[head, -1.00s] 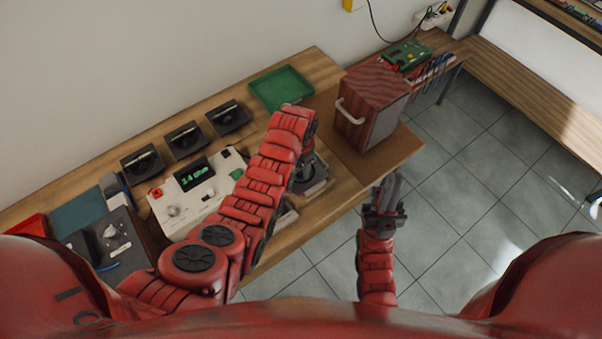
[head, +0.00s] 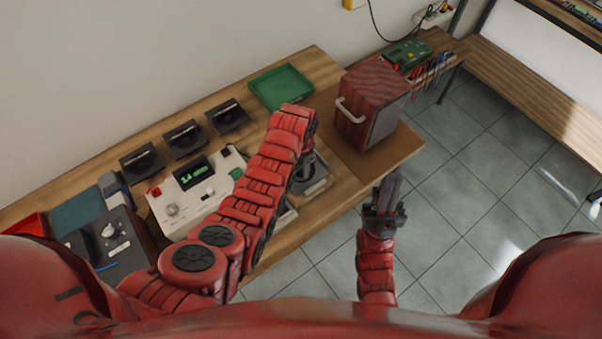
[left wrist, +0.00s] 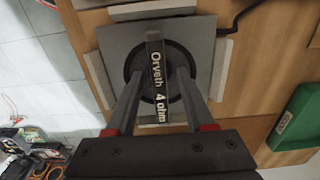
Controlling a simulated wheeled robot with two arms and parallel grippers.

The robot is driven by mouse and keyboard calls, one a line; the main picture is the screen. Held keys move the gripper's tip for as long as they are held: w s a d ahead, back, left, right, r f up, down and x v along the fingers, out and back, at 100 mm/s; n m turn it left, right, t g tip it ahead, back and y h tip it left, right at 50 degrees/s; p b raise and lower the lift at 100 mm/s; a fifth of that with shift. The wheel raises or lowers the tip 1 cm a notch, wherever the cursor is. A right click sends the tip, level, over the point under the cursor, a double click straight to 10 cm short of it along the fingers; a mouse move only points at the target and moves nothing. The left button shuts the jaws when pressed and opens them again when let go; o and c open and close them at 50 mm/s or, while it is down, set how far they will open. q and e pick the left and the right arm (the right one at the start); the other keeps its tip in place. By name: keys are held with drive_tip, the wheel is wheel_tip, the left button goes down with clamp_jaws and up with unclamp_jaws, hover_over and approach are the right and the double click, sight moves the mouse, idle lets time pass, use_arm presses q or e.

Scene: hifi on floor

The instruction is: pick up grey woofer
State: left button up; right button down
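The grey woofer (left wrist: 110,50) lies on the bench with a square grey plate, a round dark middle and a bar marked "Orveth 4 ohm" (left wrist: 156,80) across it. In the head view the woofer (head: 316,178) is partly hidden by my left arm. My left gripper (left wrist: 158,74) is over the woofer, with one finger on each side of the bar and a gap visible to it. Its fingertips are hidden in the head view. My right gripper (head: 388,192) is beside the bench's front edge, above the floor, holding nothing visible; its finger gap is unclear.
A wooden speaker cabinet (head: 372,105) with a pale handle stands right of the woofer. A green tray (head: 281,88) lies behind. Several black units, such as one (head: 228,115), and a white meter (head: 197,188) are to the left. Pale blocks (left wrist: 222,68) border the woofer.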

use_arm(q)
clamp_jaws()
idle(1.2)
